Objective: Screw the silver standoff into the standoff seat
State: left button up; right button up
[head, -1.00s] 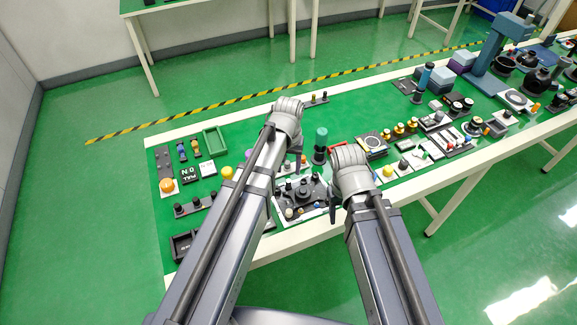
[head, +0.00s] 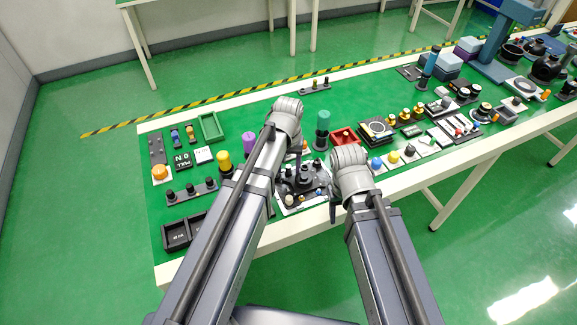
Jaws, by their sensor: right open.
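My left gripper (head: 298,152) hangs at the end of its arm over the table, behind a dark fixture. It is mostly hidden by its own wrist, so its jaws cannot be read. My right gripper (head: 333,204) points down at the right side of the same fixture, near the front edge of the table, and is open. The dark fixture (head: 301,180) has several knobs and posts and lies on a white sheet. I cannot pick out the silver standoff or the standoff seat for certain; the small parts there are too small to tell and partly covered by my arms.
The green table (head: 262,108) is crowded. A green cylinder (head: 322,122), a red tray (head: 343,138) and a yellow knob (head: 223,160) stand around the fixture. A green tray (head: 210,127) and black bins (head: 175,236) lie left. The far middle strip is fairly clear.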

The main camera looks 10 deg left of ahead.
pick_arm(q)
grip_shut()
dwell(0.4)
jog(key=m, duration=0.4)
jog(key=shift+m, duration=0.4)
dwell(0.4)
jog(key=m, duration=0.4)
jog(key=shift+m, duration=0.3)
jog(key=shift+f, duration=0.1)
